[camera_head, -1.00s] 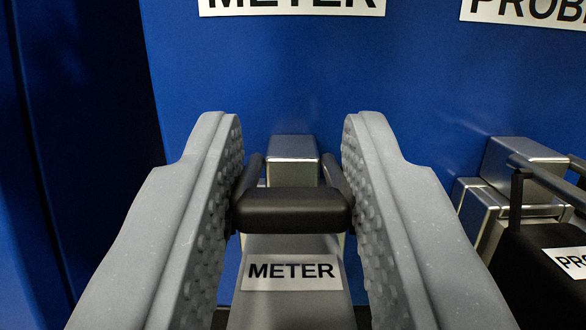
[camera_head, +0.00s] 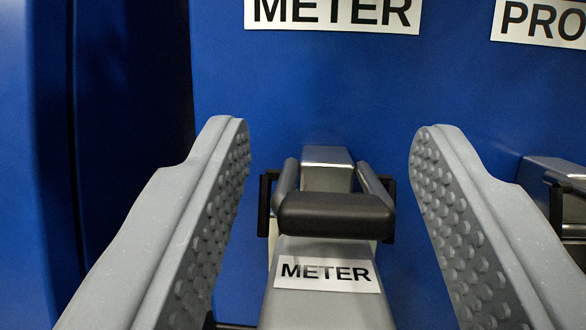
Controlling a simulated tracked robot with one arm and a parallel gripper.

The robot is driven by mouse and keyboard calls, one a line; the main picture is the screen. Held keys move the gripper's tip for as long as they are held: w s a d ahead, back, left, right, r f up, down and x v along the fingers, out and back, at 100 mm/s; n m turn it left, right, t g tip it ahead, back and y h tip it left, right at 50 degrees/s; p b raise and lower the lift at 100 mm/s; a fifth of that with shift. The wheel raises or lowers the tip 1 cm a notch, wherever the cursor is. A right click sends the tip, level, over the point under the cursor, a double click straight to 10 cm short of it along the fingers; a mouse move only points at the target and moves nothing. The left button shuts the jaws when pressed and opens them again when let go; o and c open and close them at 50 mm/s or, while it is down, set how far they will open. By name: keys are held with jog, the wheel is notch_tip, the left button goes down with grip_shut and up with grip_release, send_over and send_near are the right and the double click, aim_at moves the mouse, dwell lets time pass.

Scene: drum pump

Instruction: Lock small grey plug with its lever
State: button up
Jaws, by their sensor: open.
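The small grey plug (camera_head: 328,309) carries a METER label (camera_head: 329,274) and sits at the metal socket (camera_head: 327,170) on the blue panel. Its dark lever (camera_head: 335,213) is a U-shaped bar across the plug, with its arms running back along both sides of the socket. My gripper (camera_head: 330,130) is open, one grey studded finger on each side of the plug and lever. The plug's near end is cut off by the bottom edge.
The blue panel (camera_head: 300,90) stands behind, with a METER sign (camera_head: 332,14) above the socket and a second sign (camera_head: 540,20) at the top right. Another metal socket with a dark lever (camera_head: 556,178) is at the right edge, close to my right finger.

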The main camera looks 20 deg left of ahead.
dwell(0.3)
jog(key=b+v, duration=0.1)
jog(key=v, duration=1.3)
jog(key=shift+a, duration=0.1)
dwell(0.6)
